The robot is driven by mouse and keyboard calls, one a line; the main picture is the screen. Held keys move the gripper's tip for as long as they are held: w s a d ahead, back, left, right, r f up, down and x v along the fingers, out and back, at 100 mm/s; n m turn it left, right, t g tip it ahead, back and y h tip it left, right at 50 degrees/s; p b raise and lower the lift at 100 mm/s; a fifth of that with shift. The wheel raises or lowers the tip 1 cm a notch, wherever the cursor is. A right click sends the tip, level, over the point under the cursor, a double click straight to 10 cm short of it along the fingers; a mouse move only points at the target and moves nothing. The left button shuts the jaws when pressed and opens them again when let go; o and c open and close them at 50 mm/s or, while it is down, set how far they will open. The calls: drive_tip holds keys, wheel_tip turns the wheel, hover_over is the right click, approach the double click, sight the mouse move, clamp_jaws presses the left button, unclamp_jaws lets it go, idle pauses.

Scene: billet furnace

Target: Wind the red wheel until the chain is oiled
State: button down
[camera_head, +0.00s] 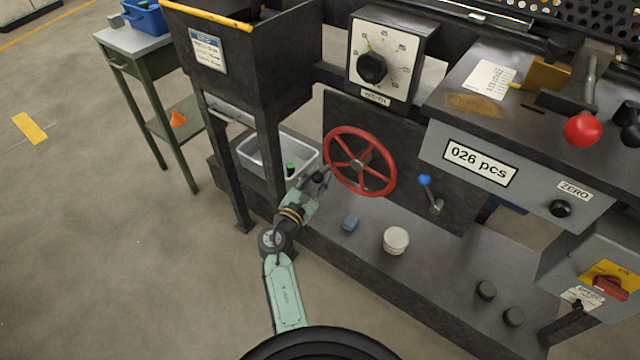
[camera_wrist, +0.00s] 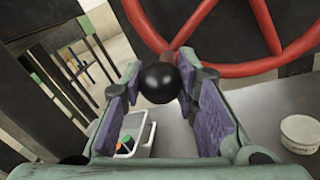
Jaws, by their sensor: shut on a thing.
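The red wheel (camera_head: 358,165), with spokes and a grey hub, is mounted on a dark upright panel. Part of its rim and spokes fills the top of the wrist view (camera_wrist: 262,66). A round black knob (camera_wrist: 160,84) on a short stem stands out from the wheel's left side. My gripper (camera_head: 317,180) is at the wheel's lower left, with its purple-padded fingers shut on the knob, one on each side. I cannot make out the chain in either view.
A grey tray (camera_head: 250,155) holding bottles is left of my gripper. A white round tin (camera_head: 396,241) and small blue block (camera_head: 350,223) lie on the ledge below the wheel. A blue-knobbed lever (camera_head: 428,188) is to its right. Open floor lies at left.

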drive_tip(key=r+m+b, duration=0.2)
drive_tip(key=w+a+r+m+b, duration=0.1)
drive_tip(key=shift+a+m+t+h, duration=0.1)
drive_tip(key=shift+m+t+h, duration=0.2)
drive_tip(key=shift+m, duration=0.1)
wheel_tip(320, 180, up, 5)
drive_tip(key=m+h+b, duration=0.1)
drive_tip(key=m+b, duration=0.3)
drive_tip(key=m, duration=0.1)
drive_tip(key=shift+a+f, duration=0.1)
drive_tip(key=shift+f, duration=0.05)
drive_tip(key=shift+s+d+r+m+h+b, duration=0.1)
drive_tip(key=shift+d+r+m+h+b, duration=0.1)
drive_tip(key=shift+r+m+b, duration=0.35)
drive_tip(key=shift+s+d+r+m+h+b, duration=0.1)
drive_tip(key=shift+r+m+h+b, duration=0.15)
drive_tip(key=shift+r+m, duration=0.6)
drive_tip(key=shift+f+m, duration=0.2)
drive_tip(key=shift+m, duration=0.1)
drive_tip(key=c, duration=1.6)
unclamp_jaws()
drive_tip(key=o, duration=0.4)
drive_tip(key=shift+f, duration=0.1)
